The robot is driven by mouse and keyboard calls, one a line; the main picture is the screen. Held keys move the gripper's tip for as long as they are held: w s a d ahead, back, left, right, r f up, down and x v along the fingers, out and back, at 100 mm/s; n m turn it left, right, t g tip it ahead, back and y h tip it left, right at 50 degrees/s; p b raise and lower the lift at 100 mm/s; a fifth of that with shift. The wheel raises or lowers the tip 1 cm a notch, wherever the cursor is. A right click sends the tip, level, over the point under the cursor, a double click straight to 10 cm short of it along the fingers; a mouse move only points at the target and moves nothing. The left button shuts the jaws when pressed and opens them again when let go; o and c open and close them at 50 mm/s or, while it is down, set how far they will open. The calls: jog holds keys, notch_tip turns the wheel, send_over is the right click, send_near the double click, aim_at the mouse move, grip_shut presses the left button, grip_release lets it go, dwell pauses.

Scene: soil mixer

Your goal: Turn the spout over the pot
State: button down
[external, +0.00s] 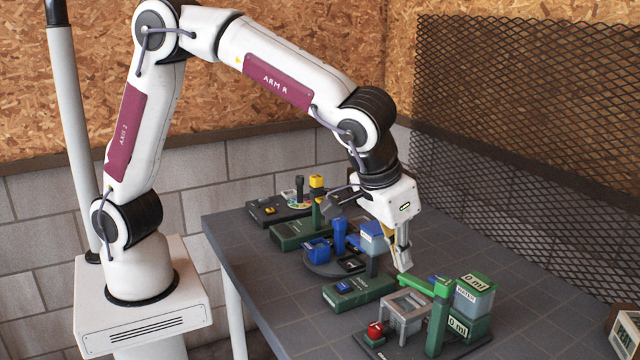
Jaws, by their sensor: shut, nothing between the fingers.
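A green spout arm (425,286) sits on top of a green upright post (438,325) at the front right of the table. It points left and back from the post. My gripper (404,264) is shut and empty, pointing down just behind the free end of the spout. I cannot tell from this view whether the fingertips touch the spout. Which container is the pot is unclear; a small black square holder (352,265) sits on a dark round plate left of my gripper.
A clear water tank (475,297) stands right of the post. A grey frame (406,308) and a red knob (375,329) are in front. Blue containers (317,250) and a green box with a blue button (358,289) stand left. A mesh fence (540,110) runs behind.

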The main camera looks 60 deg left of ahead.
aim_at(424, 283)
jog(key=a+n, duration=0.1)
jog(key=s+a+f+n, duration=0.1)
jog(key=n, duration=0.1)
jog(key=shift+s+y, duration=0.2)
jog(key=shift+y, duration=0.2)
jog(key=shift+f, duration=0.1)
jog(key=w+a+f, duration=0.2)
jog(key=w+f, duration=0.5)
jog(key=f, duration=0.2)
jog(key=shift+w, duration=0.25)
dwell(0.5)
jog(key=shift+f, duration=0.1)
